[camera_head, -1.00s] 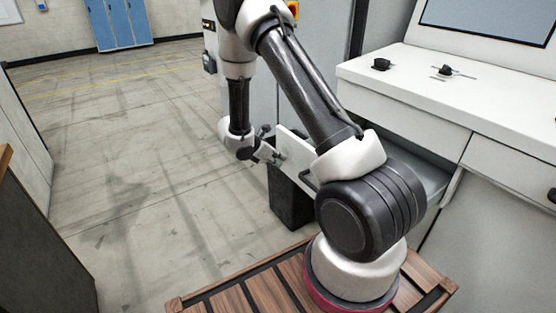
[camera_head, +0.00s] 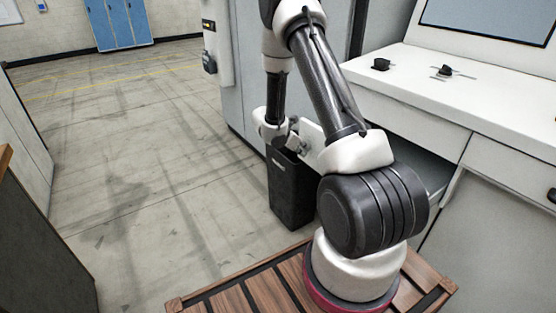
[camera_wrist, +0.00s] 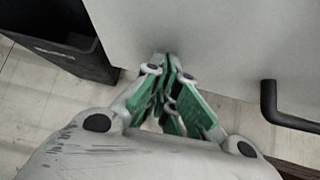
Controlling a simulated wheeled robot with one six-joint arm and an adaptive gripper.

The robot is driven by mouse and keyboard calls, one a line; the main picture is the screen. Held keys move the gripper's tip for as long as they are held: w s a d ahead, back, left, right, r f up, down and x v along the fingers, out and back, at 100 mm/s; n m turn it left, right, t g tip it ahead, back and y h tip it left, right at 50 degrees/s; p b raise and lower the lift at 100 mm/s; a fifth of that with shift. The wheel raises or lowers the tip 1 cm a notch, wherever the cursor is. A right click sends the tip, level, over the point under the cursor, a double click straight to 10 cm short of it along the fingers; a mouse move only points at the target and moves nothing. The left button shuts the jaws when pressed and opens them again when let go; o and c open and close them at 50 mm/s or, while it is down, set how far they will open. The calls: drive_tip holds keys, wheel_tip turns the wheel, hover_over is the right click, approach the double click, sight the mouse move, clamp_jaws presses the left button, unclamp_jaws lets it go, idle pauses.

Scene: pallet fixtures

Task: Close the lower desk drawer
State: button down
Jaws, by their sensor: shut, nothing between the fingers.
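The lower desk drawer (camera_head: 313,140) is partly open, its pale front panel standing out from the white desk (camera_head: 405,117). Part of its inside shows behind my arm. My gripper (camera_wrist: 170,70) is shut and empty. In the wrist view its green-padded fingers point at the drawer front (camera_wrist: 215,40) and appear to be at or very near its surface; I cannot tell whether they touch. A dark bar handle (camera_wrist: 275,105) is on the panel, right of the fingers. In the head view my gripper (camera_head: 297,138) is small and partly hidden at the panel's left end.
A dark bin (camera_head: 290,190) stands on the floor below the drawer front; it also shows in the wrist view (camera_wrist: 65,45). A grey cabinet (camera_head: 250,95) stands behind. The concrete floor (camera_head: 140,170) on the left is clear. Another desk drawer (camera_head: 510,170) on the right is shut.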

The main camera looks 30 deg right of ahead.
drive_tip(key=d, duration=0.7)
drive_tip(key=w+d, duration=0.1)
drive_tip(key=d, duration=1.3)
drive_tip(key=shift+w, duration=0.3)
drive_tip(key=shift+d, duration=0.1)
drive_tip(key=shift+d+r, duration=0.1)
drive_tip(key=shift+r, duration=0.05)
drive_tip(key=shift+w, duration=0.1)
